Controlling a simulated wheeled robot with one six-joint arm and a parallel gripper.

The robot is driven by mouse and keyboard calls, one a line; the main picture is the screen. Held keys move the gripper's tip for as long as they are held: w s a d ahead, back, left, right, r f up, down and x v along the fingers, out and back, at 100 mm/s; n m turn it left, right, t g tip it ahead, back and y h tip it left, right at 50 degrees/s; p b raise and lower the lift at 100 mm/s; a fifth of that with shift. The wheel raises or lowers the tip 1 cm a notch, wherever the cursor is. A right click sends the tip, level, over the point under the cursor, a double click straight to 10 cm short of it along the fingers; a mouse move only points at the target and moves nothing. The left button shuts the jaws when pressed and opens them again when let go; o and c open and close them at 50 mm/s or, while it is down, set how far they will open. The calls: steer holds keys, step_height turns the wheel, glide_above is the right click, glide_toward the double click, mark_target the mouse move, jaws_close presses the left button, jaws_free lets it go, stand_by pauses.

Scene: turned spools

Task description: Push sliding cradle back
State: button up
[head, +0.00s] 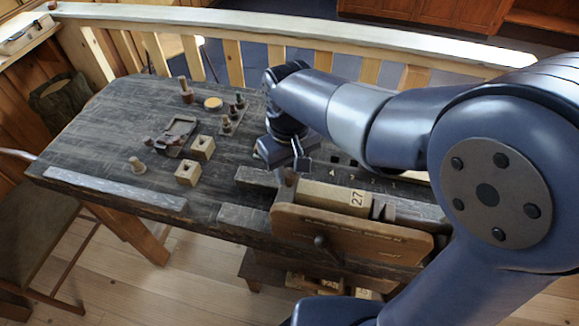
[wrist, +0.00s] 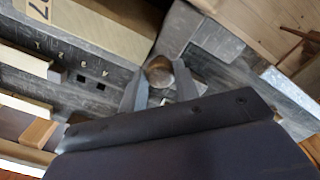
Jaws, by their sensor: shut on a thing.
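A pale wooden block marked 27 (head: 335,197) lies at the bench's front edge behind a brown wooden board (head: 350,235). It fills the upper left of the wrist view (wrist: 105,25). A dark wooden piece (head: 257,178) lies at its left end; I cannot tell which parts form the sliding cradle. A rounded brown knob (wrist: 159,72) stands by the block's end. My gripper (wrist: 159,80) is shut on this knob, one finger on each side. In the head view my gripper (head: 299,160) is low at the block's left end, partly hidden by its own body.
The dark bench (head: 100,130) holds two pale holed blocks (head: 187,173), a dark tray (head: 178,134), a turned spool (head: 137,165) and several small pegs behind. A grey strip (head: 115,188) runs along the front left edge. A railing (head: 235,62) stands behind. The bench's left part has free room.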

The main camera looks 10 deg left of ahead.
jaws_close()
steer(key=shift+a, duration=0.25)
steer(key=w+a+p, duration=0.1)
steer(key=a+p, duration=0.3)
steer(key=a, duration=1)
steer(key=shift+a, duration=0.3)
steer(key=shift+w+r, duration=0.1)
steer(key=o, duration=0.8)
jaws_free()
steer(key=shift+a, duration=0.2)
steer(key=shift+o, duration=1.1)
steer(key=shift+d, duration=0.1)
